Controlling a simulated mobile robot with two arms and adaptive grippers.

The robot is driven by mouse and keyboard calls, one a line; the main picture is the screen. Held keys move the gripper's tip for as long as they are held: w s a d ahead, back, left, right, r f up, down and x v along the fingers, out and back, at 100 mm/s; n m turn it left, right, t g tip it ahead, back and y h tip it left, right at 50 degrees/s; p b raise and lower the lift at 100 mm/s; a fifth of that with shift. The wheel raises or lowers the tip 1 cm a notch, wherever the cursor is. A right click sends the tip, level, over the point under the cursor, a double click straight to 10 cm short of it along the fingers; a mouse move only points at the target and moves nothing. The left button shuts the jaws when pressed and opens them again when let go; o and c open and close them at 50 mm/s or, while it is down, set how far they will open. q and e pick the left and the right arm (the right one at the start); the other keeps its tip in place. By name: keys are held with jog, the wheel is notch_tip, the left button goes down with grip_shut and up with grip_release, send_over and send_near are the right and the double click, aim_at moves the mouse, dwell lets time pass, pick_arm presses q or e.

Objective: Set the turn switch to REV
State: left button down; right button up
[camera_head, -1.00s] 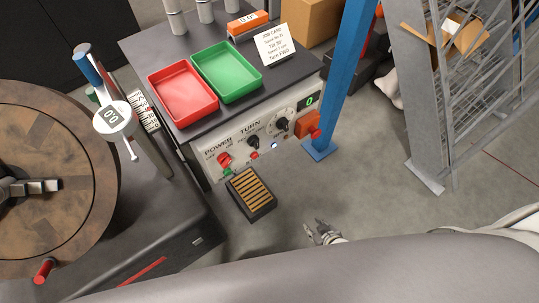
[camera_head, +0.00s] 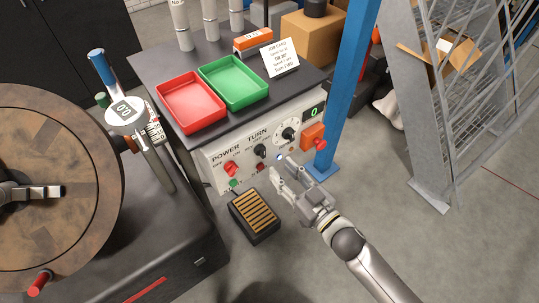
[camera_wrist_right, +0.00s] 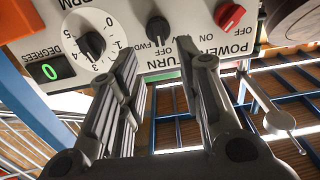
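The turn switch (camera_head: 260,151) is a black knob under the word TURN on the pale control panel (camera_head: 210,157). In the right wrist view the turn switch (camera_wrist_right: 159,30) shows near the top, with OFF and FWD readable beside it; its REV mark is not legible. My right gripper (camera_head: 283,167) is open and empty, just in front of the panel, below and to the right of the switch. In the wrist view its two fingers (camera_wrist_right: 158,58) stand apart on either side of the switch's column, with no visible contact. My left gripper is not in view.
The red power knob (camera_head: 231,168) is left of the switch; the RPM dial (camera_head: 288,133) and green display (camera_head: 314,112) are right. A red button (camera_head: 320,144) sticks out near the blue post (camera_head: 345,90). A foot pedal (camera_head: 254,217) is on the floor below.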

aim_at(264, 152)
jog(key=x, duration=0.7)
jog(key=shift+w+a, duration=0.1)
jog(key=shift+a, duration=0.05)
grip_shut()
